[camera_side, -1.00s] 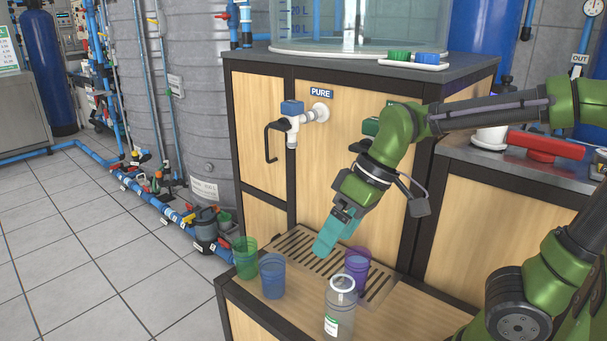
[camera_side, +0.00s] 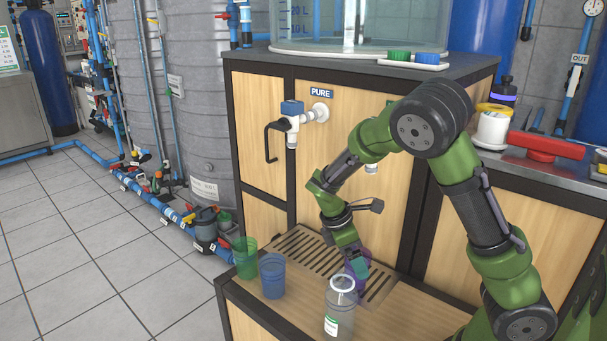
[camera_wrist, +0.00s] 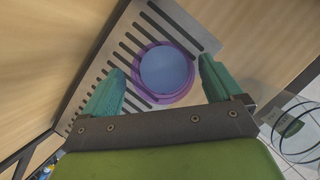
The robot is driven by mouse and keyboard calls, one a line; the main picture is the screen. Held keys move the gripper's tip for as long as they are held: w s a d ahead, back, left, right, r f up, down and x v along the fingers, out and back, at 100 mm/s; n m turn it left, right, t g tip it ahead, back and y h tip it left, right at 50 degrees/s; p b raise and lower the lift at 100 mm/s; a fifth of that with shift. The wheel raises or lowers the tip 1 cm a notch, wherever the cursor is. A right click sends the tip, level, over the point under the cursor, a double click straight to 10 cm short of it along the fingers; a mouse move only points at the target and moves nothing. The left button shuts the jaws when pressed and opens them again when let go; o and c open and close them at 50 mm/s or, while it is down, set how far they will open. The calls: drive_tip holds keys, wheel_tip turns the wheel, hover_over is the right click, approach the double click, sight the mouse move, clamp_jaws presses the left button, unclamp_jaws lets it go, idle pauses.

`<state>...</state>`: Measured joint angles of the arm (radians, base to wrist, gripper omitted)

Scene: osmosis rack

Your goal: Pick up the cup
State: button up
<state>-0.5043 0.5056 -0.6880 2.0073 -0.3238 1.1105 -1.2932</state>
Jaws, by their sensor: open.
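A purple see-through cup (camera_side: 358,284) stands upright on the slotted drip tray (camera_side: 297,245), partly hidden by my gripper (camera_side: 357,267) in the side view. In the wrist view the purple cup (camera_wrist: 166,98) shows from above, with a round bluish inside. My gripper (camera_wrist: 161,70) is open, its teal fingers on the left and right of the cup. A gap shows on each side in the wrist view. A green cup (camera_side: 245,259) and a blue cup (camera_side: 272,276) stand on the bench to the left.
A clear bottle with a white rim and label (camera_side: 340,310) stands just in front of the purple cup. It seems to show in the wrist view's right edge (camera_wrist: 296,128). The PURE tap (camera_side: 291,124) juts from the wooden cabinet behind. The bench's left edge is near the green cup.

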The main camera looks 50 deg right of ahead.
drive_tip(key=x, duration=0.4)
drive_tip(key=shift+s+a, duration=0.15)
drive_tip(key=c, duration=1.2)
drive_tip(key=shift+c, duration=0.2)
drive_tip(key=shift+r, duration=0.15)
